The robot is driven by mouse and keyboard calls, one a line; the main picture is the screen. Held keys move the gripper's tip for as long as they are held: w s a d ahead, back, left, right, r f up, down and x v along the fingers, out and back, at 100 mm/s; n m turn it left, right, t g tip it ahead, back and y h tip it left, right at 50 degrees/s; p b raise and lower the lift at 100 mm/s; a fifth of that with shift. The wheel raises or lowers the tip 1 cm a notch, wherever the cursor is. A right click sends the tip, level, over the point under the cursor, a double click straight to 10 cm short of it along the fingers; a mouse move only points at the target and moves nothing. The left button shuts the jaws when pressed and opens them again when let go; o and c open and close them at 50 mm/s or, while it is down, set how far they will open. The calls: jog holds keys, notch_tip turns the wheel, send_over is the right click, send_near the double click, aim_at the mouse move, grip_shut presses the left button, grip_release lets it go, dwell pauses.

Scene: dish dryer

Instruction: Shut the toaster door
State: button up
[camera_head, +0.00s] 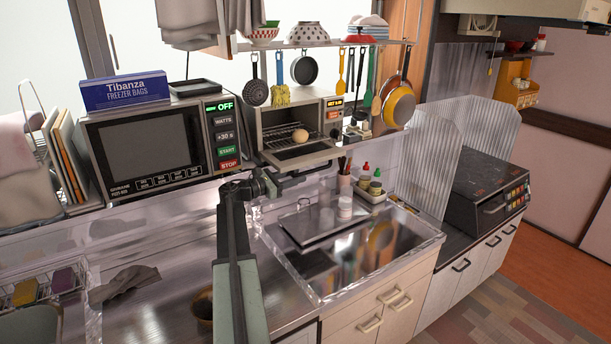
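The toaster (331,116) is a small oven on the counter behind the sink, right of the microwave. Its door (298,157) is folded down open, with a dark handle (306,172) along its front edge. A round tan item (300,135) sits inside by the wire rack. My arm reaches up from the bottom of the view, and my gripper (268,184) is just below and left of the open door, close to the handle's left end. Whether it touches the door is unclear. The fingers are small and dark, so their opening cannot be made out.
A microwave (146,148) with a blue freezer bags box (124,91) on top stands left. Utensils and pans hang from a shelf (320,43) above the toaster. Bottles (375,182) and a cup stand right of the door. The sink (365,255) lies in front.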

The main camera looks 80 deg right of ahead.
aim_at(305, 173)
jog(key=x, duration=0.4)
jog(key=shift+s+d, duration=0.1)
jog(key=shift+d, duration=0.05)
grip_shut()
jog(key=shift+f, duration=0.15)
dwell(1.1)
